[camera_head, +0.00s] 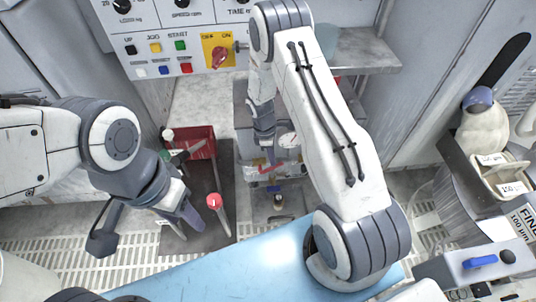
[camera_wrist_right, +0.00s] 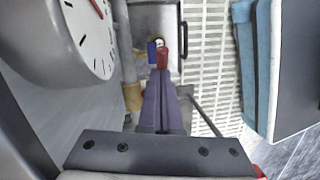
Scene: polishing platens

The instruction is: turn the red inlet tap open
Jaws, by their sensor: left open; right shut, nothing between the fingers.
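The red inlet tap shows in the right wrist view as a small red handle (camera_wrist_right: 163,53) beside a blue piece, on pipework just beyond my right fingertips. In the head view a red strip (camera_head: 271,168) below the gauge appears to be the same tap. My right gripper (camera_wrist_right: 161,78) is shut and empty. Its purple fingers point at the tap and overlap its lower edge in the picture; I cannot tell whether they touch. In the head view my right gripper (camera_head: 265,138) hangs beside the gauge. My left gripper (camera_head: 148,225) is open and empty, low at the left.
A round dial gauge (camera_wrist_right: 92,35) stands close on the left of my right gripper; it also shows in the head view (camera_head: 289,140). A red-knobbed lever (camera_head: 214,201) and a red box (camera_head: 196,142) are near my left gripper. A control panel (camera_head: 170,45) is behind.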

